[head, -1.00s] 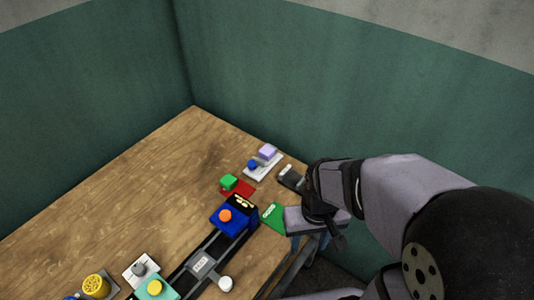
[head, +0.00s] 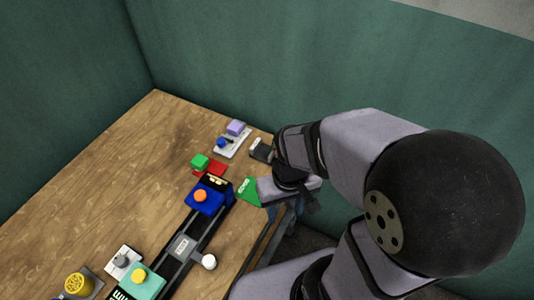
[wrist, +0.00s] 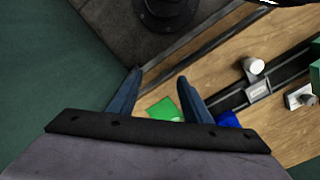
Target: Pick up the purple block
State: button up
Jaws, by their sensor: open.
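The purple block (head: 236,127) sits at the far end of a white plate (head: 229,147) near the back right table edge in the head view. A blue knob-like piece (head: 222,143) stands beside it on the same plate. My gripper (head: 285,211) is at the table's right edge, nearer than the block and well apart from it, partly hidden by my arm. In the wrist view my gripper (wrist: 160,76) has its two blue fingers apart with nothing between them. The purple block does not show in the wrist view.
A green block (head: 200,161) on a red plate (head: 211,172), a green card (head: 249,190) and a blue press with an orange button (head: 205,198) lie nearby. A dark rail (head: 187,245) runs along the table. The table's left side is clear.

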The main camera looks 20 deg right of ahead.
jog(key=shift+o, duration=0.2)
jog(key=shift+o, duration=1.4)
jog(key=n+t+h+b, duration=0.3)
jog(key=n+t+h, duration=0.1)
jog(key=n, duration=2.3)
send_near(235, 126)
jog(key=shift+s+d+f, duration=0.15)
jog(key=shift+f, duration=0.35)
jog(key=shift+w+p+x, duration=0.15)
jog(key=shift+p+x, duration=0.4)
jog(key=shift+x, duration=1.25)
jog(key=shift+w+p+x, duration=0.15)
jog(key=shift+p+x, duration=0.35)
jog(key=shift+x, duration=1.3)
